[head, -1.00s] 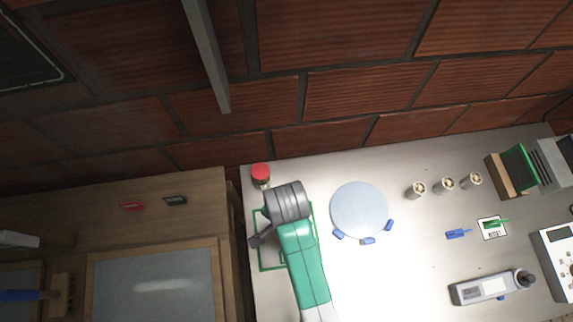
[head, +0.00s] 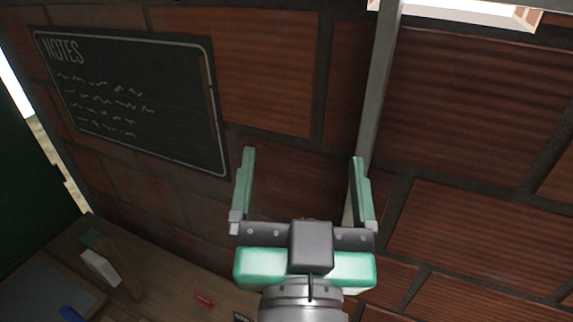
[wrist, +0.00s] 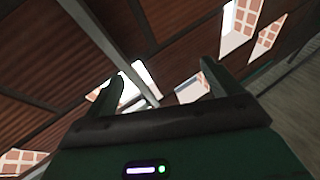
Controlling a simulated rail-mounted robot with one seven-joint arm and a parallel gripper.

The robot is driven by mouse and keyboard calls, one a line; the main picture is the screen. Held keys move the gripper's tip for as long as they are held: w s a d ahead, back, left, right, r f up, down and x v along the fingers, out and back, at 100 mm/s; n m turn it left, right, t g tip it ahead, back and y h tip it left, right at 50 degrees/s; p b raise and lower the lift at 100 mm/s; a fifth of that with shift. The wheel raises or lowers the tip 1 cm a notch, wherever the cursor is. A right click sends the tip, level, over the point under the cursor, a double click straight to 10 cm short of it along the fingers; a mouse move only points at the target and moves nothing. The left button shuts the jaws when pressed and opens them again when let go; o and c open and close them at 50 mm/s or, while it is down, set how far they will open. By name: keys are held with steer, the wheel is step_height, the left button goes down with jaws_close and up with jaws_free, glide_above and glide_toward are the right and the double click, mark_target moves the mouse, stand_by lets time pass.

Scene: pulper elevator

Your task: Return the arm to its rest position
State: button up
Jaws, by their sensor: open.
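My gripper (head: 302,195) is raised in the middle of the head view, in front of the brick wall (head: 455,240). Its two green fingers point up and stand wide apart with nothing between them. In the wrist view my gripper (wrist: 160,90) also shows two dark fingers spread apart and empty, with the wall, a metal post and bright openings beyond them. The fingers appear to touch nothing.
A NOTES blackboard (head: 135,98) hangs on the wall at the left. A grey metal post (head: 380,85) stands behind the right finger. At the lower left, a wooden bench holds a red item (head: 204,299) and a white-ended brush-like tool (head: 100,267).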

steer(key=s+a+r+n+t, duration=0.1)
steer(key=s+r+n+t, duration=0.1)
steer(key=s+r, duration=0.3)
step_height(320, 180, up, 3)
steer(key=shift+s+a+f+t+y, duration=0.15)
steer(key=shift+s+a+t+y, duration=0.1)
steer(key=shift+a+t+y, duration=0.25)
steer(key=shift+d, duration=0.15)
